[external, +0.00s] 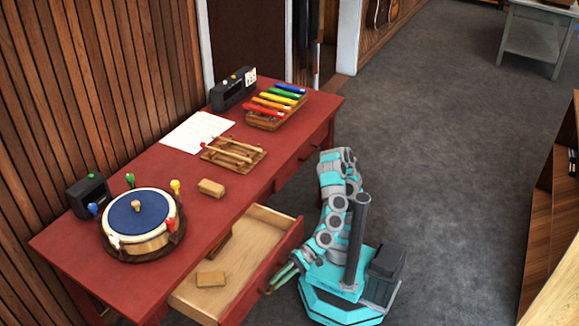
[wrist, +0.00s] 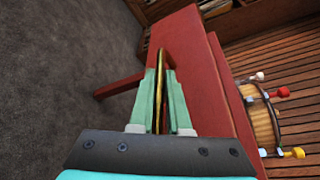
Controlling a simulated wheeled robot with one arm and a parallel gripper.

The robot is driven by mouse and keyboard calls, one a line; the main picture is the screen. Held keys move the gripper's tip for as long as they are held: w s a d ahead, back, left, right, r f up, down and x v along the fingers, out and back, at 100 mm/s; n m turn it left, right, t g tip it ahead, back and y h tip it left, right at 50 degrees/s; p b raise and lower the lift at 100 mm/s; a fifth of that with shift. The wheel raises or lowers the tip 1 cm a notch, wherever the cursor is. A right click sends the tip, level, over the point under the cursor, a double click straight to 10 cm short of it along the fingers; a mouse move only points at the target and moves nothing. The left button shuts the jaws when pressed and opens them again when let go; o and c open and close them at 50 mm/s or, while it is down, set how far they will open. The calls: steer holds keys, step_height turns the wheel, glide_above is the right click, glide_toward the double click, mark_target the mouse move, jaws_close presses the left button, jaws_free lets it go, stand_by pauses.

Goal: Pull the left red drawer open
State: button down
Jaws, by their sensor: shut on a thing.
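The left red drawer (external: 288,246) stands well pulled out of the red desk (external: 92,234), its pale wooden inside showing. A small wooden block (external: 210,279) lies in it, and a darker brown thing (external: 220,246) sits near its back, partly hidden. My gripper (external: 275,283) is at the outer face of the drawer front. In the wrist view my gripper (wrist: 160,75) has its green fingers closed around a thin brass-coloured handle (wrist: 160,58) against the red front.
A drum with coloured knobs (external: 140,222), a wooden block (external: 211,187), mallets on a tray (external: 234,152), a paper sheet (external: 198,131) and a xylophone (external: 275,106) are on the desk. Grey floor (external: 440,150) is open to the right. A wooden shelf (external: 548,220) stands at far right.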

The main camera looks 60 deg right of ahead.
steer(key=shift+s, duration=0.95)
steer(key=c, duration=0.9)
jaws_free()
steer(key=shift+d, duration=0.1)
steer(key=r+p, duration=0.1)
steer(key=r, duration=0.1)
steer(key=d+r+p, duration=0.1)
steer(key=r+p, duration=0.1)
steer(key=r, duration=0.1)
steer(key=d+r+p, duration=0.1)
steer(key=r+p, duration=0.1)
steer(key=shift+s+d+r, duration=0.25)
steer(key=shift+s+r, duration=0.1)
steer(key=shift+s, duration=0.05)
